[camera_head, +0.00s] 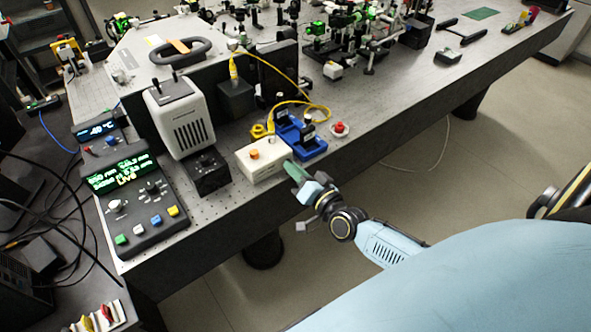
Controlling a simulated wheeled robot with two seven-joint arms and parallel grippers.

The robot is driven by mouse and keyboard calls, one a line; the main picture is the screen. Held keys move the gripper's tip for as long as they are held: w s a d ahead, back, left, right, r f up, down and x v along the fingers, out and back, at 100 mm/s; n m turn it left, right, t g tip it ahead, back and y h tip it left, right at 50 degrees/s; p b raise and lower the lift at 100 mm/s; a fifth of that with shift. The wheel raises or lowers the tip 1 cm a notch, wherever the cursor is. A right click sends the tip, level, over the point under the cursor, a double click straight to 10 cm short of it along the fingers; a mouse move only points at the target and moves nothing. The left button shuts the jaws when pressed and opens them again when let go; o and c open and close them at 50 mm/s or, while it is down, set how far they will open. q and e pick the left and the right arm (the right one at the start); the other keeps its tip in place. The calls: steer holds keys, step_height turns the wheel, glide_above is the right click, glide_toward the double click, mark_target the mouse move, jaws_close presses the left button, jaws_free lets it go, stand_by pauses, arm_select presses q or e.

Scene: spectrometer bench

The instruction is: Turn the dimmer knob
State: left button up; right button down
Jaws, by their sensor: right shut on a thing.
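A white box (262,160) with an orange button (254,154) on top sits near the front edge of the bench. My right gripper (291,168) reaches in from the lower right, its green-tipped fingers at the right end of this box. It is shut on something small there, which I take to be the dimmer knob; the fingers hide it. My left gripper is not in view.
A black box (207,171) and a control console (140,198) with green displays stand to the left. A blue holder (300,138) and a red button (340,128) are just behind my gripper. Yellow cable (316,107) loops behind. Open floor lies in front of the bench.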

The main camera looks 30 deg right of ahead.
steer(key=shift+m, duration=0.3)
steer(key=c, duration=1.4)
jaws_free()
